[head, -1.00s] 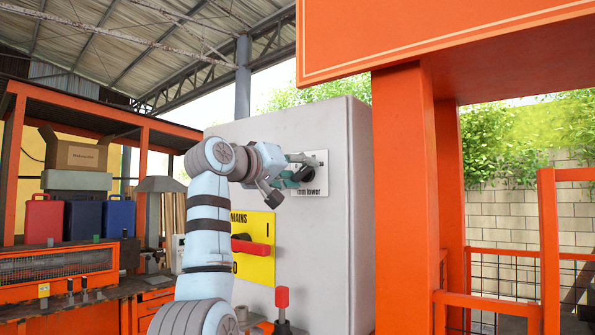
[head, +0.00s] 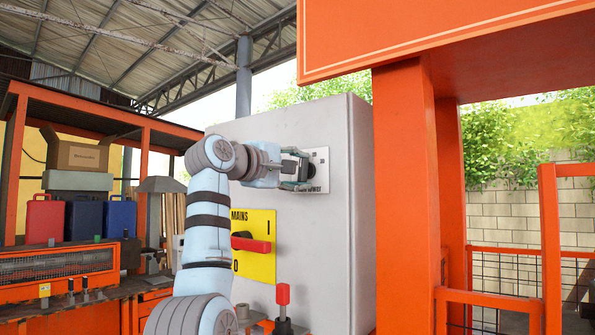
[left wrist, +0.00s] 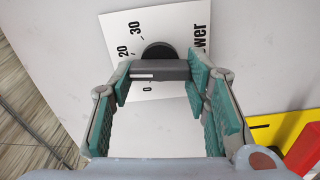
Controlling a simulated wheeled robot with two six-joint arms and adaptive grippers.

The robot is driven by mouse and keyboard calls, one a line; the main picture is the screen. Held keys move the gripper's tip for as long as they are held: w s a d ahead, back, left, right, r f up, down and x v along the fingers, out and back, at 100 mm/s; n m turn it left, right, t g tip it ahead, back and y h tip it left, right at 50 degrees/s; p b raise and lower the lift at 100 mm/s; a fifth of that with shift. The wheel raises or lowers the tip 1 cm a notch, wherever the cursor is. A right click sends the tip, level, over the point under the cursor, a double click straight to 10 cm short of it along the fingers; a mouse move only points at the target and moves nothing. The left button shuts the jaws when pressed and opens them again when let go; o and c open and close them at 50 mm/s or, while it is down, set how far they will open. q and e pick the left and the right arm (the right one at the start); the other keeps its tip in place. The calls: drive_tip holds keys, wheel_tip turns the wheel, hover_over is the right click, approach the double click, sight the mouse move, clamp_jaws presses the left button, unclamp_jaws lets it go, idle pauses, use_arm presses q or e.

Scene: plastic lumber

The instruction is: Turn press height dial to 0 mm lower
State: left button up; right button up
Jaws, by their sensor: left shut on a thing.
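The height dial (left wrist: 160,70) is a dark grey bar knob on a round black base, with a white line near its left end. Its white plate (head: 319,158) is on the side of the pale grey cabinet. In the left wrist view the plate (left wrist: 178,25) shows 0, 20 and 30 and part of the word "lower". The knob's white line points left, between the 20 and the 0. My left gripper (left wrist: 158,80) is shut on the knob, a green-padded finger at each end. In the head view the gripper (head: 301,170) covers the knob. My right gripper is out of view.
Below the dial, a yellow MAINS plate (head: 262,260) carries a red switch handle (head: 252,245). A red-topped lever (head: 283,295) stands lower down. An orange post (head: 405,200) rises right of the cabinet (head: 345,240). A cluttered workbench is at left.

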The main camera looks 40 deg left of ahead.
use_arm(q)
drive_tip(key=n+b, duration=0.2)
drive_tip(key=n, duration=1.1)
drive_tip(key=shift+d+f, duration=0.1)
drive_tip(key=shift+n, duration=0.3)
drive_tip(key=o, duration=1.2)
drive_tip(key=shift+w+f, duration=0.15)
drive_tip(key=shift+c, duration=0.2)
drive_tip(key=s, duration=1.2)
drive_tip(key=shift+d, duration=0.15)
